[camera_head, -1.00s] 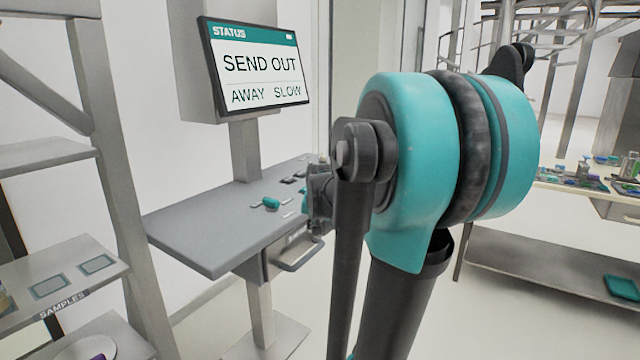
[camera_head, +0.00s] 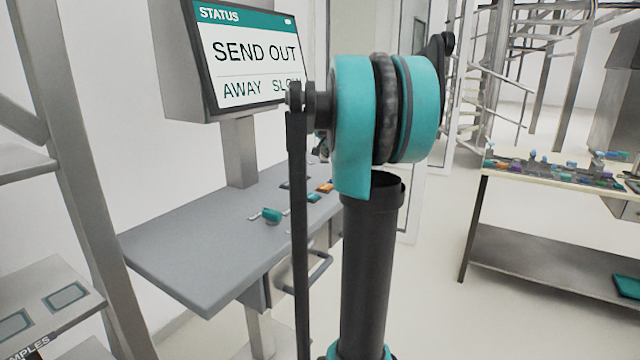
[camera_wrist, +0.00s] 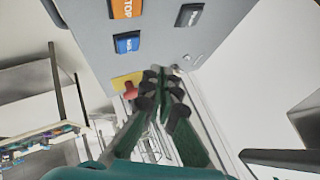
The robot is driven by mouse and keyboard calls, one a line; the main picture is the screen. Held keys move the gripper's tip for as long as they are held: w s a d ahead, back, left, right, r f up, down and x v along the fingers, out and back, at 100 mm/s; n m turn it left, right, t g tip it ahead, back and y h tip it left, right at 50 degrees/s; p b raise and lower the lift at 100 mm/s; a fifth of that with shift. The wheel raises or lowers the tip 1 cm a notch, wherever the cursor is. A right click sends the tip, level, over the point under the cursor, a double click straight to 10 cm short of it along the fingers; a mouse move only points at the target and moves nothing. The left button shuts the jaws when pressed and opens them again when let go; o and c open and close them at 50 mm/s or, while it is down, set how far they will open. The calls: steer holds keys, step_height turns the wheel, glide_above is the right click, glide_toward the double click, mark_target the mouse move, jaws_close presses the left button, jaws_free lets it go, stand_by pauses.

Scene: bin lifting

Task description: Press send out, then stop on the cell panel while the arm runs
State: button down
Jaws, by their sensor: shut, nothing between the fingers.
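The grey cell panel (camera_head: 205,240) stands left of my arm in the head view. The status screen (camera_head: 255,60) above it reads SEND OUT, with AWAY and a partly covered SLOW below. An orange button (camera_head: 325,187) and a teal knob (camera_head: 272,215) show on the panel. In the wrist view the orange button (camera_wrist: 127,8) reads STOP, cut off by the top edge. A blue button (camera_wrist: 127,43) and a dark button (camera_wrist: 188,15) are near it; their labels are hard to read. My gripper (camera_wrist: 165,80) is shut and empty, by the panel's edge; contact cannot be told.
A red knob (camera_wrist: 130,90) on a yellow plate (camera_wrist: 122,79) sits beside my fingers in the wrist view. A handle (camera_head: 308,272) juts from the panel's front. A shelf rack (camera_head: 85,150) stands left, and a workbench with small items (camera_head: 560,172) right.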

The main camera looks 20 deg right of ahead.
stand_by(0.3)
glide_toward(325, 185)
steer(key=shift+w+d+f, duration=0.2)
steer(key=shift+w+f, duration=0.3)
steer(key=shift+w, duration=0.35)
steer(key=shift+w+d+f, duration=0.25)
steer(key=shift+w+f, duration=0.2)
steer(key=shift+w, duration=0.35)
steer(key=shift+w+d+f, duration=0.2)
steer(key=shift+w+f, duration=0.3)
steer(key=shift+w, duration=0.35)
steer(key=shift+f, duration=0.95)
steer(key=shift+r, duration=0.1)
stand_by(0.5)
steer(key=shift+r, duration=0.85)
steer(key=shift+r, duration=0.1)
steer(key=shift+r, duration=2.45)
